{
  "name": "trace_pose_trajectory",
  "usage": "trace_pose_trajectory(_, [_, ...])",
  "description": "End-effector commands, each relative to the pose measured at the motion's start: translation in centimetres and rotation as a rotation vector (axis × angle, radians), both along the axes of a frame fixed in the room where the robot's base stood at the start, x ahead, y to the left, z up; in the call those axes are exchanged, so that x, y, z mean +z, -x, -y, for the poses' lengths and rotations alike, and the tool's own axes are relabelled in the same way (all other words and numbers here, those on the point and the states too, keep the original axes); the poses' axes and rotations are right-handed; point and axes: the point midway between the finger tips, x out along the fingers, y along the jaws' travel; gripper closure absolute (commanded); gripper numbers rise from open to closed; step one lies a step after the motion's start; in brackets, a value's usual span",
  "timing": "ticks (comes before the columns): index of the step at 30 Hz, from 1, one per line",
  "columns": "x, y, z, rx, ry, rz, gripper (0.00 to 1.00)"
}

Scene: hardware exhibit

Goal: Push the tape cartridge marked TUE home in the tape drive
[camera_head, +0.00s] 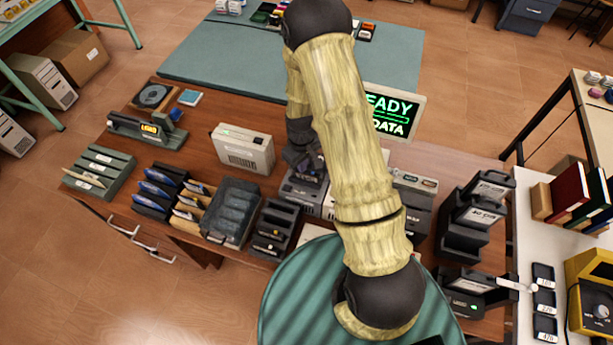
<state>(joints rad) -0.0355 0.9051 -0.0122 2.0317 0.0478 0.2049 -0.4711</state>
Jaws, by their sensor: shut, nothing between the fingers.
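My gripper (302,161) is small, dark and partly hidden behind my pale arm. It is shut and empty, pointing down over a grey box-shaped unit (303,191) in the middle of the bench. Whether it touches this unit cannot be told. My arm hides part of the unit, and I cannot tell whether it is the tape drive. A black unit with a green light (467,306) stands at the bench's front right, also partly behind my arm. No cartridge marked TUE can be read; labels are too small.
A black slotted rack (273,229), a grey tray (234,209) and card boxes stand left of my arm. A beige unit (243,148) is behind them. A lit monitor (397,112) stands behind my arm. Tall black holders (477,213) crowd the right. Bare bench (440,163) shows behind them.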

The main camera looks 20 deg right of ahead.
Motion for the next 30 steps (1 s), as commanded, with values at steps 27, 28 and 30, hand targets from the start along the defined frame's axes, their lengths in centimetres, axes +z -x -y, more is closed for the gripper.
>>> trace_pose_trajectory(27, [-1.3,0.0,0.0,0.0,0.0,0.0,1.0])
trace_pose_trajectory(28, [-1.4,0.0,0.0,0.0,0.0,0.0,1.0])
trace_pose_trajectory(30, [-1.5,0.0,0.0,0.001,0.0,0.0,1.0])
